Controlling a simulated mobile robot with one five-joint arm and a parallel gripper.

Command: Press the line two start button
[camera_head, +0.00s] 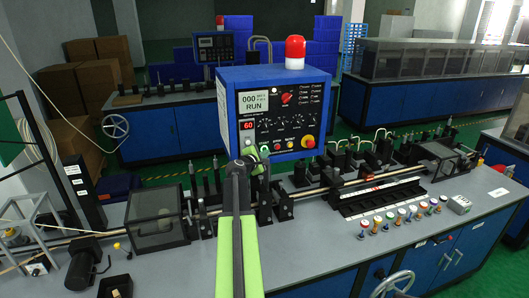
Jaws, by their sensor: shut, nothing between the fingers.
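A blue control box (228,78) stands in the middle, with a black face carrying a display that reads RUN and a red readout showing 60. A small green button (264,149) sits low on this face, and a red emergency button (308,142) is at its lower right. My gripper (252,157) is shut and empty at the lower left of the face, close by the green button. I cannot tell whether it touches it. My arm hides part of that corner. A similar panel (215,47) stands on the bench behind. I cannot read which panel is line two.
The box stands over a grey bench (330,245) with a long machine rail. Several coloured-topped pieces (411,212) stand in a row at the right. A clear guard box (157,219) is at the left. A red lamp (295,52) tops the control box.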

